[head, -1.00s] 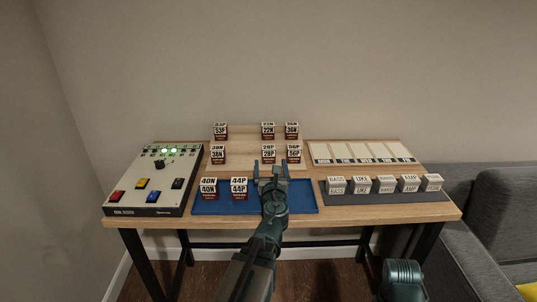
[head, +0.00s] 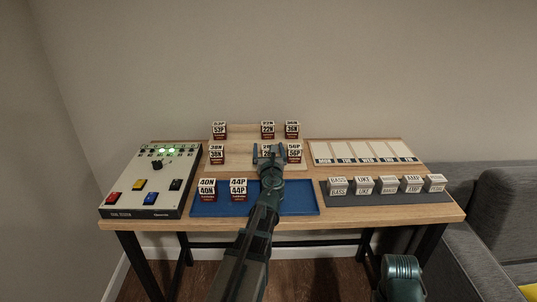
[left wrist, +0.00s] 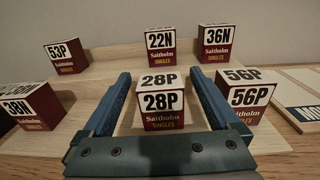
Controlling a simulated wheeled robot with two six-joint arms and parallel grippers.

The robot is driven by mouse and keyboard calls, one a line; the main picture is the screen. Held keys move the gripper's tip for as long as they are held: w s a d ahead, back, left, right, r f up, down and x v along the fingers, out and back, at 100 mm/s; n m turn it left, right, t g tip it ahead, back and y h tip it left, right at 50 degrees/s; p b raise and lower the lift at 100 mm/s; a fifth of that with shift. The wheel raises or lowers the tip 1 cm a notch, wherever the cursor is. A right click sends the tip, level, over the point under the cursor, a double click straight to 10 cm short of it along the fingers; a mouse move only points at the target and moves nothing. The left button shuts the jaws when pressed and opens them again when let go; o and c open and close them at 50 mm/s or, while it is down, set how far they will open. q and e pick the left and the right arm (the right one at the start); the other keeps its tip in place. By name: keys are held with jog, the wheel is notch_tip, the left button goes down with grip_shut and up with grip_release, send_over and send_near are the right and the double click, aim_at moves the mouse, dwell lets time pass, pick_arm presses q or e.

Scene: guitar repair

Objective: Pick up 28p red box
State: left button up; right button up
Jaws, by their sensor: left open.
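The 28P red box (left wrist: 161,103), dark red with a white label, stands on the lower step of the wooden rack (head: 243,158). In the left wrist view it sits between the two fingers of my open left gripper (left wrist: 162,100), with a gap on each side. In the head view my left gripper (head: 270,152) covers most of this box. My right gripper is not seen; only a rounded part of my own body shows at the lower right.
The 56P box (left wrist: 245,97) stands close right of my right finger. The 38N box (left wrist: 35,105) is to the left. The 53P (left wrist: 66,57), 22N (left wrist: 161,46) and 36N (left wrist: 215,43) boxes stand behind. The blue tray (head: 300,200) holds 40N and 44P boxes.

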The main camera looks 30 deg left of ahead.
pick_arm(q)
jog(key=x, duration=0.3)
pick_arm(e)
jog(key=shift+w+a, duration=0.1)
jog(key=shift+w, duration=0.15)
